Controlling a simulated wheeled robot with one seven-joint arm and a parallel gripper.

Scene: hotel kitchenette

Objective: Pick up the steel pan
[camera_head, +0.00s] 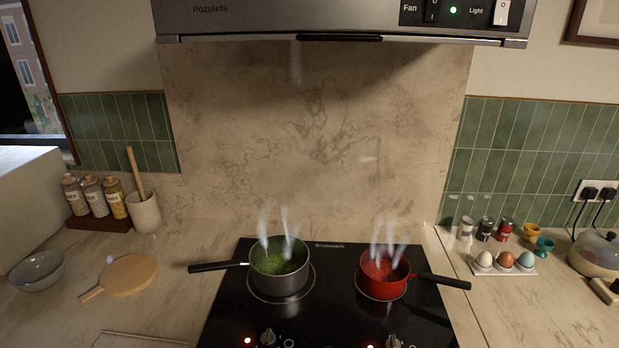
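The steel pan (281,283) stands on the left ring of the black cooktop (329,318). It is a grey pan with green contents, and steam rises from it. Its black handle (217,266) points left, out past the cooktop's left edge. A red pan (384,286) with red contents stands on the right ring, also steaming, with its black handle (446,281) pointing right. My gripper is not in view.
A round wooden board (130,274) and a grey bowl (37,271) lie left of the cooktop. Spice jars (94,197) and a utensil crock (145,212) stand behind them. An egg tray (504,267) is at right. The range hood (340,22) overhangs the back.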

